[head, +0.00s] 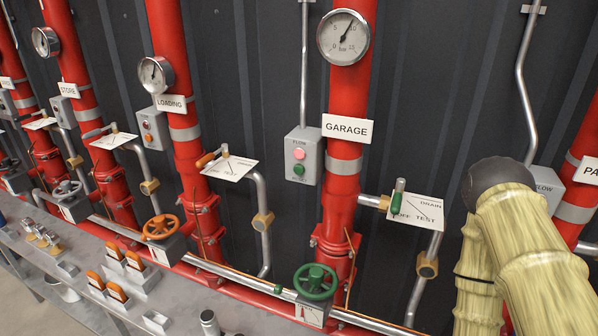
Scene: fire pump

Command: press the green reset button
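A green button (299,170) sits low on the front of a grey FLOW box (305,142), left of the GARAGE pipe. A pink-red round lamp or button (299,154) is just above it. Small lettering under the green button is too small to read surely. Nothing touches or covers the green button. My arm, in a pale yellow sleeve with a dark rounded joint, fills the lower right of the head view, well right of the box. My gripper itself is not in view.
The red GARAGE pipe (347,105) carries a gauge (343,37). A green handwheel (316,281) and a green-handled DRAIN/TEST lever (398,197) are nearby. A similar box (150,128) stands by the LOADING pipe. A grey bench (185,290) with small items runs below.

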